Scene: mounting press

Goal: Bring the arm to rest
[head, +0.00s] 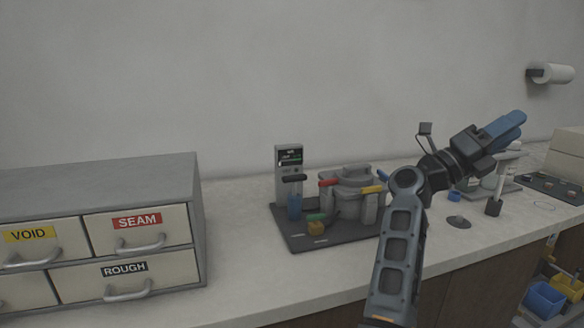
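My arm rises from the bottom of the head view, right of centre. It bends at an elbow and reaches up and to the right over the counter. My gripper (512,126) has blue fingers and is raised above the counter, pointing up and right. The fingers lie close together from this angle, and I cannot tell whether there is a gap between them. I see nothing clearly held. The mounting press (355,195) stands on a dark base plate (300,238) left of my arm, with red, yellow, green and blue handles. My arm hides part of its right side.
A grey drawer cabinet (150,170) labelled VOID, SEAM and ROUGH stands at the left. Small items, including a blue piece (454,196) and a dark disc (458,222), lie on the counter (240,275) right of my arm. A paper roll (557,73) hangs on the wall.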

